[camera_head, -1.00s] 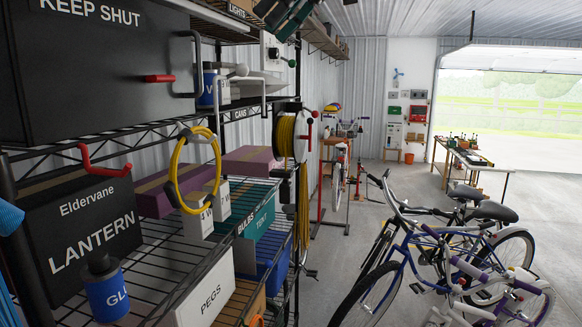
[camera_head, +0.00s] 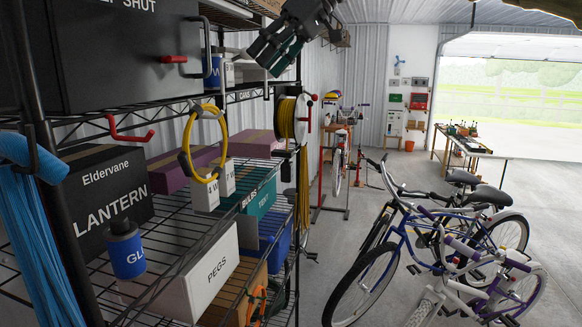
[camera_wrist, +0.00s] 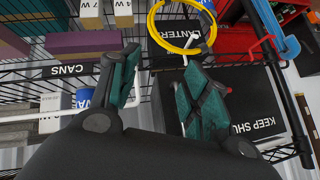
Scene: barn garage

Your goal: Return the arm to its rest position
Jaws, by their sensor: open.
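My gripper (camera_head: 274,52) is at the top middle of the head view, raised in front of the upper part of the wire shelving (camera_head: 75,128). Its teal-padded fingers point down and left. In the wrist view my gripper (camera_wrist: 165,82) shows two fingers spread apart with nothing between them. Past them are the black lantern box (camera_wrist: 174,92), the yellow cable loop (camera_wrist: 185,28) and the KEEP SHUT box (camera_wrist: 235,110). I cannot tell the exact gap between the gripper and the shelf. Most of the arm is out of view.
Shelf boxes, including the white PEGS box (camera_head: 207,285), stand close on the left. A blue bottle (camera_head: 125,250) and the yellow cable loop (camera_head: 187,150) are near the shelf's front. Bicycles (camera_head: 440,240) stand to the right. Bare concrete floor (camera_head: 335,235) lies between.

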